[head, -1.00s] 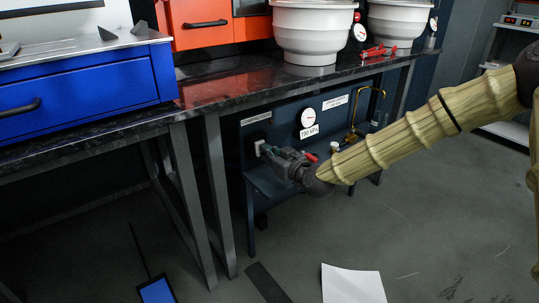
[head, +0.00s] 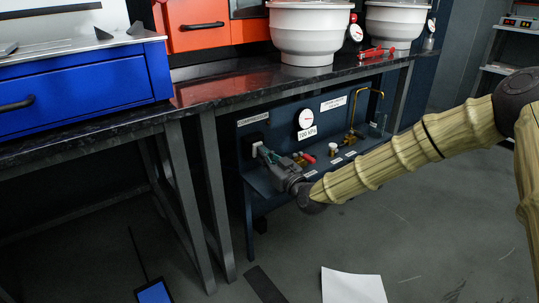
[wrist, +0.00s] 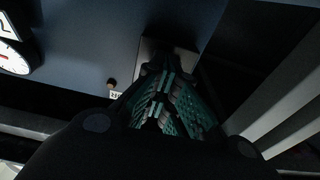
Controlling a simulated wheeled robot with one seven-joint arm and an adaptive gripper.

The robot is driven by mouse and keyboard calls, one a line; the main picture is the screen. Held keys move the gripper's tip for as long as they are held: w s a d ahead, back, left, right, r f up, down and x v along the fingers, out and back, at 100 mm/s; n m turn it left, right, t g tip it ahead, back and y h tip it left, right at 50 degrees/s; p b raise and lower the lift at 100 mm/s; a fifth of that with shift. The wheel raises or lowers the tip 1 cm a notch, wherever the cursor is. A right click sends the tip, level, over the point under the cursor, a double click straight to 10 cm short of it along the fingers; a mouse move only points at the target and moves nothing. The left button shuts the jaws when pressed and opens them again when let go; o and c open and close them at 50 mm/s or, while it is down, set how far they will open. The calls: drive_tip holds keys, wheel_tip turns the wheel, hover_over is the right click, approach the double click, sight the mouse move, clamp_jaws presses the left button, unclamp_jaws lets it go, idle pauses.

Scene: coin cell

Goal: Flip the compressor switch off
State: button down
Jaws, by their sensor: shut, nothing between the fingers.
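The compressor panel (head: 281,128) is dark blue and stands under the black bench in the head view. A small switch box (head: 256,145) sits at its left end, below a white label. My gripper (head: 264,153) is shut and empty, with its fingertips right at the box. In the wrist view the shut green and black fingers (wrist: 164,82) point at a grey plate (wrist: 152,47) and cover its middle. The switch lever is hidden or too dark to make out. I cannot tell whether the fingertips touch it.
A round gauge (head: 306,118) with a kPa label is right of the box. Bench legs (head: 218,190) stand close on the left. A white sheet (head: 352,286) lies on the floor.

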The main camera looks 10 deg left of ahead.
drive_tip(key=shift+a+r, duration=0.2)
drive_tip(key=shift+a, duration=0.1)
drive_tip(key=shift+s+d+f, duration=0.2)
drive_tip(key=shift+s+f, duration=0.1)
drive_tip(key=shift+s, duration=0.05)
drive_tip(key=p+v, duration=0.5)
drive_tip(key=v, duration=0.8)
drive_tip(key=shift+d, duration=0.45)
